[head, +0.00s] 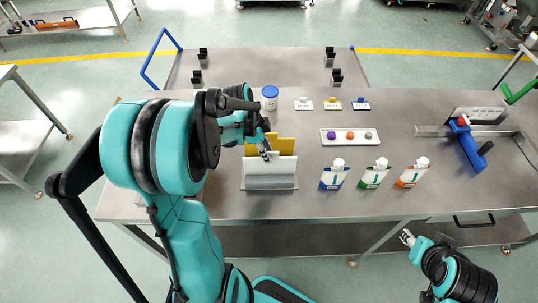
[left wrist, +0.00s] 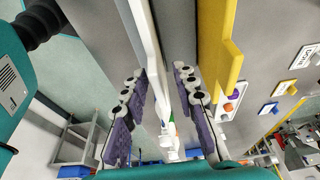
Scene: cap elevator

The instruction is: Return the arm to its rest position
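My left arm reaches over the table from the left in the head view. Its gripper (head: 268,150) is above the white holder (head: 270,183), close to the yellow panel (head: 285,146) that stands in it. In the left wrist view the two fingers of the left gripper (left wrist: 160,72) are apart. A white upright edge (left wrist: 148,45) shows between or just beyond them, and the yellow panel (left wrist: 229,55) is to their right. I cannot tell whether a finger touches the holder. My right gripper (head: 407,238) hangs low in front of the table's front edge; its fingers are too small to read.
On the table (head: 230,75) are a blue-lidded jar (head: 269,98), a white tray with coloured caps (head: 349,137), and blue (head: 334,175), green (head: 375,174) and orange (head: 412,173) pouches. A blue-handled device (head: 467,143) stands at the right.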

